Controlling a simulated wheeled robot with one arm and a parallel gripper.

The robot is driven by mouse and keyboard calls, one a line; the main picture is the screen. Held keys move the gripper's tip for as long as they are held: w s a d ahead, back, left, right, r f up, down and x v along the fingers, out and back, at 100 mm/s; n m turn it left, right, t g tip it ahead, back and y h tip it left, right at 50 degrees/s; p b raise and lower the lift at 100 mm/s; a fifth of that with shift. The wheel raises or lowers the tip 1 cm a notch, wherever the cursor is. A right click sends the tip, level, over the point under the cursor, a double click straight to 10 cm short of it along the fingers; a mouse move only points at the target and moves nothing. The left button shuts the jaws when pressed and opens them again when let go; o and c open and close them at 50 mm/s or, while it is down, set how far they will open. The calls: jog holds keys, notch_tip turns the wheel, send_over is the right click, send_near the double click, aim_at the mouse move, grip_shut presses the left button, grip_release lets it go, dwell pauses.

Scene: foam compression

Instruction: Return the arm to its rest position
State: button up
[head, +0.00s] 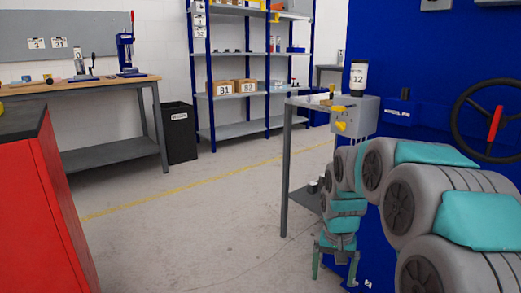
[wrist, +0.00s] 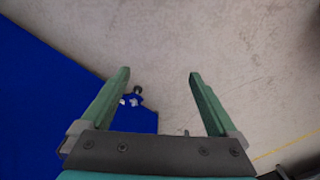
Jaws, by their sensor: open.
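My arm, grey with teal covers, reaches from the right edge of the head view and bends down beside the blue machine. My gripper (head: 336,262) hangs low and points at the floor, with its two green fingers apart. In the wrist view my gripper (wrist: 160,75) is open, and nothing is between its fingers but bare floor. The floor lies some way below the fingertips.
A blue machine (head: 425,60) with a black handwheel stands close on the right. A grey side table (head: 286,150) is beside my arm. A red cabinet (head: 45,200) is at left. Shelving (head: 228,130), a workbench (head: 110,83) and a black bin (head: 179,135) stand behind. The middle floor is clear.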

jog(key=s+a+r+n+g+p, duration=0.1)
jog(key=s, duration=1.5)
jog(key=s+a+r+n+g+p, duration=0.1)
jog(key=s+a+r+n, duration=0.1)
jog(key=s, duration=1.4)
jog(key=shift+r, duration=0.25)
jog(key=shift+w, duration=0.1)
